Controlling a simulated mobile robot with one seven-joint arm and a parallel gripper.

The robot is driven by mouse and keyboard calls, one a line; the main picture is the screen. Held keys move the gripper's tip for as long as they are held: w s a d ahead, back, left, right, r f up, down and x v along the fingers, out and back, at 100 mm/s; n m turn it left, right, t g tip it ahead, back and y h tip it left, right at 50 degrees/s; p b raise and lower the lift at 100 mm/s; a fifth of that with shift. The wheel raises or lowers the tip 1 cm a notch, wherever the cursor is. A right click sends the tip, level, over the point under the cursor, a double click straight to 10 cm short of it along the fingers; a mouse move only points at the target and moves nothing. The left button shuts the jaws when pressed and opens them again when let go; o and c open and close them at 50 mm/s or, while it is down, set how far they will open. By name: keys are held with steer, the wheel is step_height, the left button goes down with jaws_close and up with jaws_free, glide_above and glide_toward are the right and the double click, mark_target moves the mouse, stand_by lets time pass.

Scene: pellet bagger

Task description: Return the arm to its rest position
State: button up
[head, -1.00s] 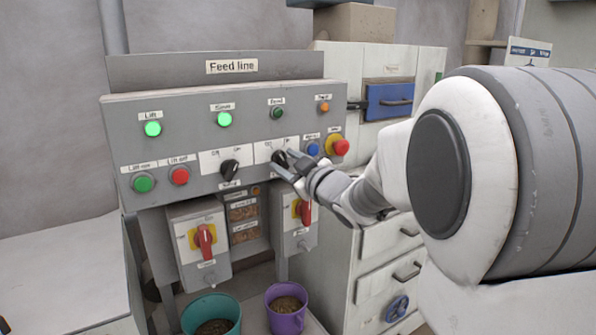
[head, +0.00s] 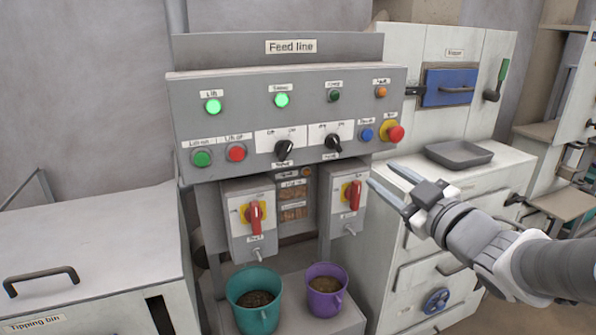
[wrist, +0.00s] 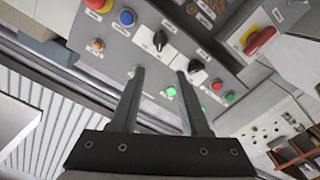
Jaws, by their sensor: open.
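My gripper (head: 389,188) is open and empty in the head view, in front of and to the right of the grey Feed line panel (head: 230,121). It touches nothing that I can see. In the wrist view its two fingers (wrist: 155,100) stand apart, with the panel (wrist: 142,32) beyond them. The right black selector knob (head: 332,143) and the left one (head: 284,150) are both uncovered. Two green lamps, Lift (head: 213,106) and the one beside it (head: 282,100), are lit.
A teal bucket (head: 254,314) and a purple bucket (head: 325,300) with pellets stand below the panel. Red rotary switches (head: 255,217) sit under it. A white cabinet (head: 420,245) with a dark tray (head: 459,154) stands behind my gripper. A tipping bin (head: 90,240) is at left.

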steer(key=shift+r, duration=0.1)
steer(key=s+d+r+m+g+h+p, duration=0.3)
steer(key=d+m+g+h+p, duration=0.1)
steer(key=m+h+p, duration=0.3)
steer(key=s+a+f+m+g+p, duration=0.1)
steer(key=s+a+g, duration=0.2)
steer(key=s, duration=0.5)
steer(key=s+a+f+m+g+y+p, duration=0.1)
steer(key=s+a+g+p, duration=0.1)
steer(key=s+a+g, duration=0.2)
steer(key=s+a, duration=0.2)
steer(key=s, duration=0.2)
steer(key=shift+a+f+m+g+p, duration=0.15)
steer(key=shift+f+m+g+p, duration=0.15)
steer(key=shift+m, duration=0.1)
steer(key=shift+w, duration=0.1)
stand_by(0.4)
